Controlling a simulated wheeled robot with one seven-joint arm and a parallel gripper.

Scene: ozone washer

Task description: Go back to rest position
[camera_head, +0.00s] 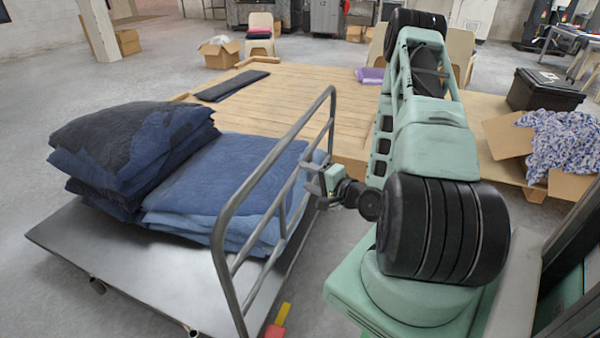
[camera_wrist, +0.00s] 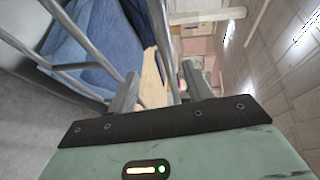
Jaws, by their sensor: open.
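My gripper (camera_head: 318,180) is at the right side of the cart's metal rail (camera_head: 275,205), close to its bars. In the wrist view the two fingers of my gripper (camera_wrist: 160,90) stand apart with nothing between them. The rail (camera_wrist: 72,35) passes near the left finger there; I cannot tell whether they touch. My arm is folded up and over in the head view, and its links hide part of the wooden platform.
The cart (camera_head: 130,265) holds dark blue folded fabric (camera_head: 130,150) and lighter blue folded fabric (camera_head: 225,185). A wooden platform (camera_head: 300,95) lies behind. A black crate (camera_head: 545,90) and a cardboard box (camera_head: 508,138) with patterned cloth (camera_head: 560,145) stand at the right. Floor at left is clear.

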